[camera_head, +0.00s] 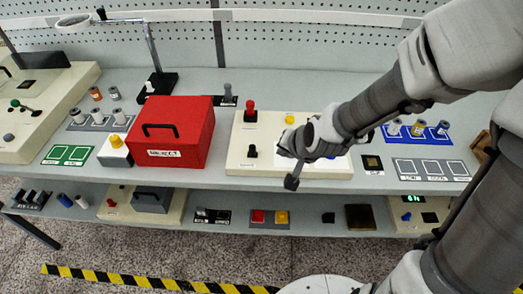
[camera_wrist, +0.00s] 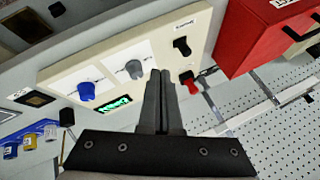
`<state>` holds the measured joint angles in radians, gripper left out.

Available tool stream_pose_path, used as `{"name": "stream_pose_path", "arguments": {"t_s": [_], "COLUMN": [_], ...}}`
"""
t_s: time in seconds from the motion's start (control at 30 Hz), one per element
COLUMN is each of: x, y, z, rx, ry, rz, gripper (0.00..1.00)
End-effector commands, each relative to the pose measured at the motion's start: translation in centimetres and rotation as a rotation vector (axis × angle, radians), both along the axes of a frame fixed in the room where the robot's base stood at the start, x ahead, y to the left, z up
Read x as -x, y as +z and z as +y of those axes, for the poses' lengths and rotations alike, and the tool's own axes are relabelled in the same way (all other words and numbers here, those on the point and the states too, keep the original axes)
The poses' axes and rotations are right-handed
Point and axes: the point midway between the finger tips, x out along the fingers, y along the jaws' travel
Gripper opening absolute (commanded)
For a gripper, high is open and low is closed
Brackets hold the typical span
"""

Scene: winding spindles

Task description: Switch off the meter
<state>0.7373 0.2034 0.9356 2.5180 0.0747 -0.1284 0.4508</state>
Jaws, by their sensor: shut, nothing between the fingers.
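A cream control panel (camera_head: 238,160) sits on the bench top; it also shows in the wrist view (camera_wrist: 205,22). In the wrist view it carries a lit green display (camera_wrist: 115,104), a blue knob (camera_wrist: 86,91), a grey knob (camera_wrist: 134,69), a black switch (camera_wrist: 182,46) and a red switch (camera_wrist: 189,82). The red switch (camera_head: 249,108) and black switch (camera_head: 252,151) show in the head view, where my arm hides the display. My gripper (camera_wrist: 159,74) is shut and empty over the panel, its tips beside the grey knob. I cannot tell whether they touch anything.
A red box (camera_head: 185,125) with a black handle stands left of the panel. A blue rack (camera_head: 415,137) of spindles lies to the right. On the lower shelf, another cream unit (camera_head: 430,204) has a lit green display, and one (camera_head: 125,208) has a dark display.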

Motion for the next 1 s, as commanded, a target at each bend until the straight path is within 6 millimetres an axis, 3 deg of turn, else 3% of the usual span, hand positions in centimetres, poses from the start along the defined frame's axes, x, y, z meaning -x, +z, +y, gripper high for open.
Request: {"name": "stream_pose_path", "arguments": {"t_s": [0.1,0.87,1.0], "x": [-0.6,-5.2,-5.7], "y": [-1.5,-7.9,-7.5], "z": [0.4,2.3,3.2], "rx": [0.000,0.001,0.000], "ry": [0.003,0.004,0.004], "rz": [0.001,0.003,0.001], "gripper": [0.00,0.00,0.00]}}
